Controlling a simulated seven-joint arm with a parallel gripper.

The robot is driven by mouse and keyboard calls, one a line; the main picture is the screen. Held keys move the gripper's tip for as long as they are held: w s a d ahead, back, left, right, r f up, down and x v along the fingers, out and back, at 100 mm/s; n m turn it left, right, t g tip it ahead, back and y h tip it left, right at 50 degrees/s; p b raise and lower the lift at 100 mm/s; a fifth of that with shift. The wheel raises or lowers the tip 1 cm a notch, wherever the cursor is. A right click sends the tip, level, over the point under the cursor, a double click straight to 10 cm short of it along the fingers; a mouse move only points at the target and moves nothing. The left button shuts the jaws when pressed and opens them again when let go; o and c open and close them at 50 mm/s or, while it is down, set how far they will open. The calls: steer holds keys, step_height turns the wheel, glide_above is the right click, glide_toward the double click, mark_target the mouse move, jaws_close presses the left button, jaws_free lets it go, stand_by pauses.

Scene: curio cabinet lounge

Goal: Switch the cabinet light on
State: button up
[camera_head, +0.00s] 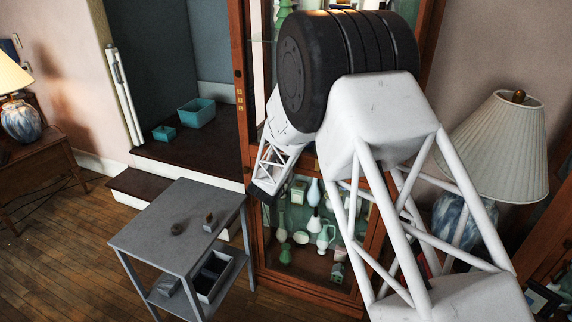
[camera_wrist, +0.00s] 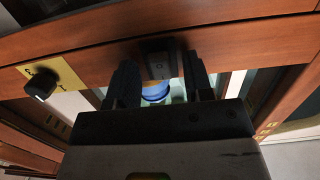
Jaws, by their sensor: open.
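The wooden curio cabinet (camera_head: 247,150) stands in the middle of the head view, with glass panes and several vases and jugs inside. In the wrist view, a dark rocker switch (camera_wrist: 161,66) sits on the cabinet's wooden rail (camera_wrist: 225,45). A black knob (camera_wrist: 40,86) on a yellow plate is to its left. My gripper (camera_wrist: 160,72) is open and empty, its two dark fingers either side of the switch in the picture. I cannot tell whether they touch the rail. In the head view my gripper (camera_head: 265,188) is in front of the cabinet; the switch is hidden there.
A grey two-tier table (camera_head: 165,225) with small items stands left of the cabinet. A lamp (camera_head: 500,145) with a pleated shade is at right, partly behind my arm. Teal boxes (camera_head: 196,113) sit in the alcove. Wooden floor is free at lower left.

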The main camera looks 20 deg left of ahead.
steer(key=shift+s, duration=0.15)
steer(key=s, duration=0.7)
steer(key=shift+s+r, duration=0.25)
steer(key=shift+r, duration=0.15)
stand_by(0.3)
